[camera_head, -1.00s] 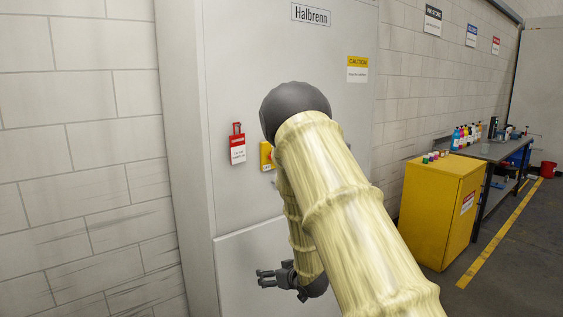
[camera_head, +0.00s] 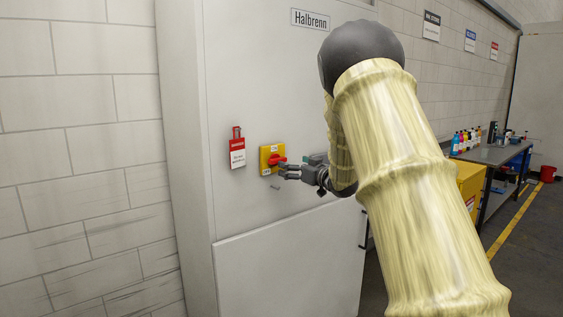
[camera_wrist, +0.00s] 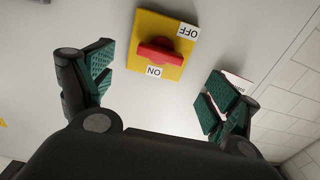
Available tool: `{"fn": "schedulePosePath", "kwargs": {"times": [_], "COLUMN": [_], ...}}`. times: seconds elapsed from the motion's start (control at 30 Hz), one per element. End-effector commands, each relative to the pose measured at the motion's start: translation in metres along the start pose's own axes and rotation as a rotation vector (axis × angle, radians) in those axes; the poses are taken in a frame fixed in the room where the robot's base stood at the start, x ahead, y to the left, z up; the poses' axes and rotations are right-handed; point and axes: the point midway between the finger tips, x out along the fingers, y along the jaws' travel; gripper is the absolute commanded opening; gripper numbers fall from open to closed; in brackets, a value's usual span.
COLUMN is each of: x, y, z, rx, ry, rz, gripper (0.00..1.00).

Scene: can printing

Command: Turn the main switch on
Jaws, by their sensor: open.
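The main switch is a red rotary handle (camera_head: 275,161) on a yellow plate (camera_head: 264,169), mounted on the grey cabinet door. In the wrist view the red handle (camera_wrist: 166,52) lies across the yellow plate (camera_wrist: 145,29), between labels reading OFF and ON; which one it is set to I cannot tell. My gripper (camera_head: 285,170) is just right of the switch in the head view. In the wrist view my gripper (camera_wrist: 155,82) is open, with one finger on each side of the switch and nothing between them.
A red and white lockout tag (camera_head: 237,155) hangs left of the switch. The grey cabinet (camera_head: 290,265) fills the middle. A yellow cabinet (camera_head: 470,183) and a workbench with bottles (camera_head: 492,152) stand to the right.

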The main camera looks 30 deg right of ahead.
Motion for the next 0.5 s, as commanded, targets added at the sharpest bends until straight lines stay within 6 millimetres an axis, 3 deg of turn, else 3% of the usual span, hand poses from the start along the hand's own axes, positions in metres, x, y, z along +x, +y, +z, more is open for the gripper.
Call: {"fn": "schedulePosePath", "kwargs": {"times": [0.3, 0.5], "x": [0.046, 0.066], "y": [0.000, -0.001], "z": [-0.001, -0.001], "rx": [-0.001, -0.001], "ry": [-0.001, 0.000], "rz": [0.000, -0.001], "gripper": [0.88, 0.88]}}
